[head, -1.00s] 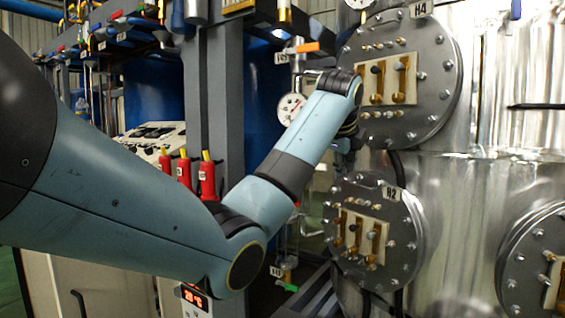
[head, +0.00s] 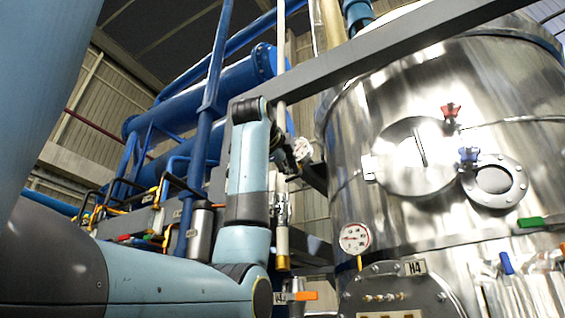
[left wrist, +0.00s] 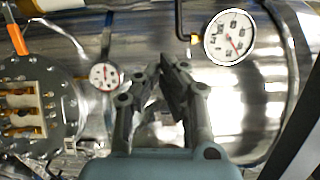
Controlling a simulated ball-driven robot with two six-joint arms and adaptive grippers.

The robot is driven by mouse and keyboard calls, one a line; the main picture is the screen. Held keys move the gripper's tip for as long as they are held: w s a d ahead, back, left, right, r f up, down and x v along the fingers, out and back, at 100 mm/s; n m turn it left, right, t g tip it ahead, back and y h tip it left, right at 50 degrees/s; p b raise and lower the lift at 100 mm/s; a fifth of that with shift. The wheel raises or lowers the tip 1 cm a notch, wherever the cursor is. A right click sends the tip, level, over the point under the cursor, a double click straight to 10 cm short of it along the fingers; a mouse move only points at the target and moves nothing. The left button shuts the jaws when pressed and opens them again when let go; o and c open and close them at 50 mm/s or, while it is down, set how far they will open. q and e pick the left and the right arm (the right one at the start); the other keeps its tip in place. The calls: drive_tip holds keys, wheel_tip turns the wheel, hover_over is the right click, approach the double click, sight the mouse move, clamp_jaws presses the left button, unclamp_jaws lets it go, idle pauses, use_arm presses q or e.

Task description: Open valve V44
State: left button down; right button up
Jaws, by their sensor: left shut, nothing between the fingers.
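I cannot read a V44 label in any view. Several valve handles show in the head view: a red one (head: 451,111) and a blue one (head: 468,155) high on the steel vessel, a green lever (head: 531,222) at the right, and an orange lever (head: 304,296) low in the middle. An orange handle (left wrist: 15,38) also shows at the left of the left wrist view. My left gripper (left wrist: 162,67) is shut and empty, in front of a shiny steel surface. In the head view its fingers are mostly hidden behind my raised arm. My right gripper is out of view.
A pressure gauge (head: 355,238) and the H4 flange (head: 395,300) sit on the vessel (head: 385,120). A larger gauge (left wrist: 229,37) and a smaller one (left wrist: 105,76) flank the left gripper. A grey beam (head: 375,50) crosses above. Blue pipes stand at the left.

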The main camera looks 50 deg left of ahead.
use_arm(q)
drive_tip(key=w+a+p, duration=0.3)
drive_tip(key=a, duration=0.3)
drive_tip(key=shift+w+a+r, duration=0.2)
drive_tip(key=shift+w+a, duration=0.1)
drive_tip(key=shift+w, duration=0.1)
drive_tip(key=shift+w+d, duration=0.15)
